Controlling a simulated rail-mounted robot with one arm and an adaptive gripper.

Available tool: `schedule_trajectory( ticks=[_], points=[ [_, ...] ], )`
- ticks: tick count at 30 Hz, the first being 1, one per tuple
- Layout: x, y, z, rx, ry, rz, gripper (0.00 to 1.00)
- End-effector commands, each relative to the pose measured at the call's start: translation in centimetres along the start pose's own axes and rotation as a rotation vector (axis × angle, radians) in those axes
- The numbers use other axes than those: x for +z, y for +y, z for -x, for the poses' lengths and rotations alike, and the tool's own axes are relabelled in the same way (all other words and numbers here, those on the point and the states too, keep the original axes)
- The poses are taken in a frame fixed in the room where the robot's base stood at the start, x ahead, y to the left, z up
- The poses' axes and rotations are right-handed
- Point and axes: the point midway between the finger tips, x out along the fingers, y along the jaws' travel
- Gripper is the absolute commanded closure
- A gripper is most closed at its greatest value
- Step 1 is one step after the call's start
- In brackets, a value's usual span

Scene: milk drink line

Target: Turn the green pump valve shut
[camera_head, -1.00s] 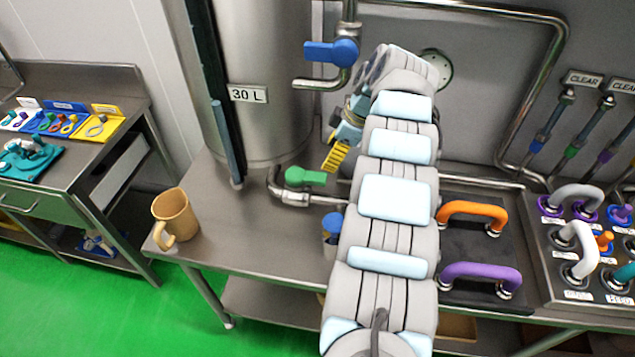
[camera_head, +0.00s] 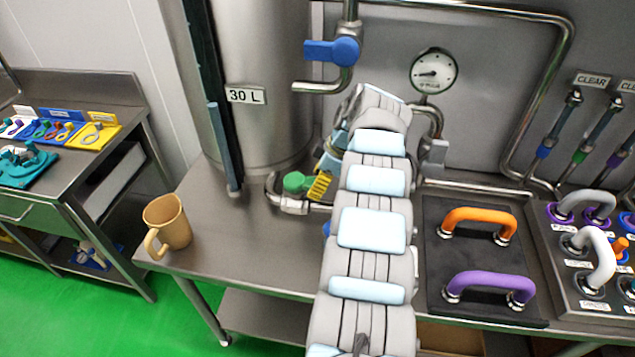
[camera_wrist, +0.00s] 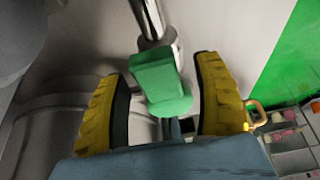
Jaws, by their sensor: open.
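The green pump valve handle (camera_head: 294,182) sits on the steel pipe at the foot of the tank, on the bench. In the wrist view the green handle (camera_wrist: 161,82) lies between my gripper's two yellow ribbed fingers, with a visible gap on each side. My gripper (camera_head: 319,187) is open and sits at the valve's right side in the head view. One yellow finger shows there; the other is hidden by the handle or my arm. I cannot tell whether either finger touches the handle.
The steel tank (camera_head: 262,60) stands behind the valve. A blue-handled valve (camera_head: 333,50) is on the pipe above. A tan mug (camera_head: 168,224) stands at the bench's left edge. A panel with orange (camera_head: 478,222) and purple (camera_head: 490,287) handles lies right of my arm.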

Motion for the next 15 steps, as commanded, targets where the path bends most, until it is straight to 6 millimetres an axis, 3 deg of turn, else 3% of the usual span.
schedule_trajectory(
  ticks=[4,11,15],
  points=[
    [-0.02,0.01,0.03,0.001,0.000,0.000,0.33],
    [-0.02,0.02,0.03,0.001,0.000,0.000,0.96],
    [-0.01,0.01,0.00,0.000,0.000,0.000,1.00]
  ],
)
